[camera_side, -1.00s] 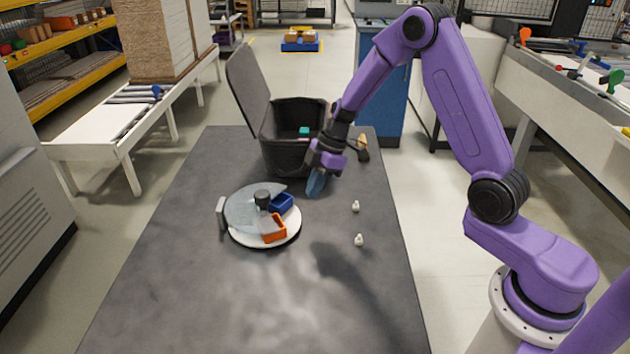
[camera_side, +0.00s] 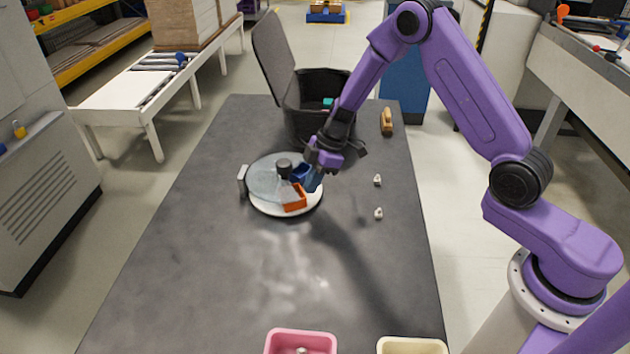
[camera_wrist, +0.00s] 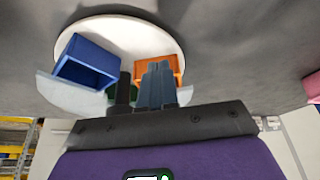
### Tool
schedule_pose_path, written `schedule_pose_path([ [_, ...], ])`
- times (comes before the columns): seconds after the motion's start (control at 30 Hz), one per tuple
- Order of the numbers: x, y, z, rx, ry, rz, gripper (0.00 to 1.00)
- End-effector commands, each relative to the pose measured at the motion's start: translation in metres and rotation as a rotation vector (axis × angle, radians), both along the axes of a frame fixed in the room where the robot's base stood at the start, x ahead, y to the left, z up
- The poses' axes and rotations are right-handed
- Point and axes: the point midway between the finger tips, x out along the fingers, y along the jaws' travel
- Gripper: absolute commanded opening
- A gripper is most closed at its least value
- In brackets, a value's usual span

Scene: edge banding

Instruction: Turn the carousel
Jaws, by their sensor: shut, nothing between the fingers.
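The carousel is a white round disc (camera_side: 270,210) on the dark table, with a translucent grey cover (camera_side: 262,178) over part of it and a dark knob (camera_side: 284,165) at its middle. A blue bin (camera_side: 301,173) and an orange bin (camera_side: 294,198) show in the uncovered part. My gripper (camera_side: 314,184) is shut and empty at the carousel's right edge, close beside the blue bin. In the wrist view its fingertips (camera_wrist: 156,84) appear between the blue bin (camera_wrist: 87,63) and the orange bin (camera_wrist: 160,67). A green part (camera_wrist: 123,90) is mostly hidden. Contact cannot be told.
A black bin (camera_side: 308,112) with a raised lid stands behind the carousel. A wooden-handled tool (camera_side: 387,121) and two small white pieces (camera_side: 378,180) lie to the right. A pink tray (camera_side: 301,339) and a cream tray (camera_side: 412,346) are at the front. The table's middle front is clear.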

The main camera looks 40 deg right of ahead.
Motion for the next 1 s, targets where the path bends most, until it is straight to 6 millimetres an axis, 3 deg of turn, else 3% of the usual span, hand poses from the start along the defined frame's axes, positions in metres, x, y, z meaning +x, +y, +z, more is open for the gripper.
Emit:
schedule_pose_path([
  [0.47,-0.005,0.020,0.000,-0.001,0.001,-0.125,0.00],
  [0.8,-0.006,0.018,0.000,-0.001,0.002,-0.124,0.00],
  [1.0,-0.016,-0.001,0.000,0.000,0.002,-0.129,0.00],
])
